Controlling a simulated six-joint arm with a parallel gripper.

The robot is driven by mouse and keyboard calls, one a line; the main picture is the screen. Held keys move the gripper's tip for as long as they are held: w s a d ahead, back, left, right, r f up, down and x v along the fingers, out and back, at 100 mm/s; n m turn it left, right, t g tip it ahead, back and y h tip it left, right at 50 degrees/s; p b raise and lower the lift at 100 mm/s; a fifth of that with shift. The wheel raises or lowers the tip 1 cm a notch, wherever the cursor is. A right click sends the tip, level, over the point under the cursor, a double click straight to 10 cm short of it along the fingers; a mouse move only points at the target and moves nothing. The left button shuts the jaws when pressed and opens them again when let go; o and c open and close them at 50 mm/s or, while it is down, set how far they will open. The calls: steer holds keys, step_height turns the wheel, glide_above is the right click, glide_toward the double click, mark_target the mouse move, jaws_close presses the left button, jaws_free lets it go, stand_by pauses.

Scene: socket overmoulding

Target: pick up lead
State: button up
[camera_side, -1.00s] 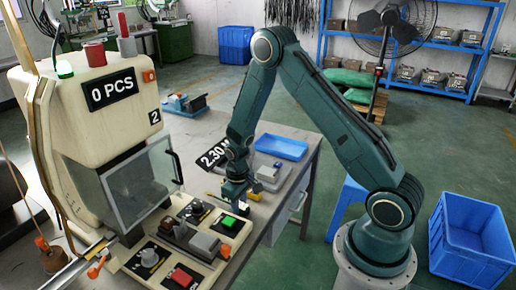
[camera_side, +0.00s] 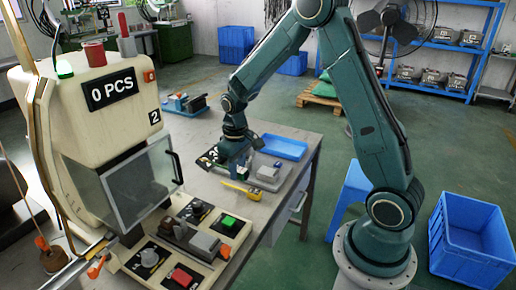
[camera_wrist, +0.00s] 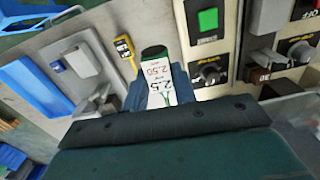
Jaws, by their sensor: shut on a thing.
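In the wrist view my gripper (camera_wrist: 160,92) is shut on a labelled piece (camera_wrist: 160,84) with a dark green end and a white face marked 2.50 and 2.5. Blue fingers show on both sides of it. I cannot tell whether this piece is the lead, and no cable shows clearly.
A yellow tape measure (camera_side: 242,191) lies on the bench (camera_side: 200,185) below my gripper. A blue tray (camera_side: 284,146) and a grey block (camera_side: 268,173) are behind it to the right. The moulding machine (camera_side: 95,130) and its button panel, with a green button (camera_side: 229,221), stand to the left and front.

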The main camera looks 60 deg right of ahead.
steer(key=shift+r, duration=2.8)
steer(key=shift+d, duration=0.15)
